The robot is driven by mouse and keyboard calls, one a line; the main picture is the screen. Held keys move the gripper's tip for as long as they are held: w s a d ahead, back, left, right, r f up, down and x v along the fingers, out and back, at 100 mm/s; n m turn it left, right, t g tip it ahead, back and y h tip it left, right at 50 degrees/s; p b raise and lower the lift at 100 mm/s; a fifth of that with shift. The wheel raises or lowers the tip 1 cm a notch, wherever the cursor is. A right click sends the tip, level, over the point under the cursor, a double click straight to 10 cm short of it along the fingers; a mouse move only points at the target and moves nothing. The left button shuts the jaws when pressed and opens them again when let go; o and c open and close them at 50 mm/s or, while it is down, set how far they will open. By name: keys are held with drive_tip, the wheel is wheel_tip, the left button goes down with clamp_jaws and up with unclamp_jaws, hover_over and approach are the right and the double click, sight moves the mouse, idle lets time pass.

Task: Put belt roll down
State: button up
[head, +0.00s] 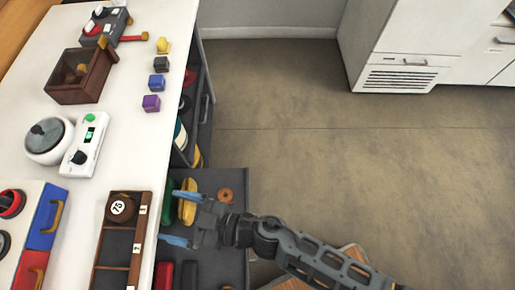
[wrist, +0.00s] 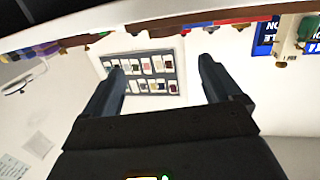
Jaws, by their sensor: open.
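A brown belt roll (head: 122,207) with a round white label reading 75 sits in the far compartment of a wooden rack (head: 98,251) on the white table. The rack's right rail carries small white tags. My gripper (head: 178,218) is open and empty, to the right of the rack, with its two blue-grey fingers apart and pointing left toward it. Nothing is between the fingers in the wrist view (wrist: 160,75). The belt roll is apart from the fingers and cannot be made out in the wrist view.
An open dark drawer (head: 235,245) below the table edge holds rolled items and an orange ring (head: 225,195). On the table are a white device (head: 85,137), a wooden box (head: 75,95), small cubes (head: 151,103) and a blue-red unit (head: 45,215). The floor (head: 370,150) right is clear.

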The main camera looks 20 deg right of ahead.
drive_tip(key=s+d+r+m+t+h, duration=0.2)
drive_tip(key=s+d+m+t+h, duration=0.15)
drive_tip(key=d, duration=0.85)
drive_tip(key=s+d+r+m+t+h, duration=0.1)
drive_tip(key=s+d+r+m+h, duration=0.6)
drive_tip(key=s+d+r, duration=1)
drive_tip(key=d+r+h, duration=0.1)
drive_tip(key=d+h, duration=0.1)
drive_tip(key=h, duration=0.1)
drive_tip(key=shift+s+d+h, duration=0.25)
drive_tip(key=shift+s+h, duration=0.1)
drive_tip(key=shift+r+m, duration=0.1)
drive_tip(key=shift+m, duration=0.15)
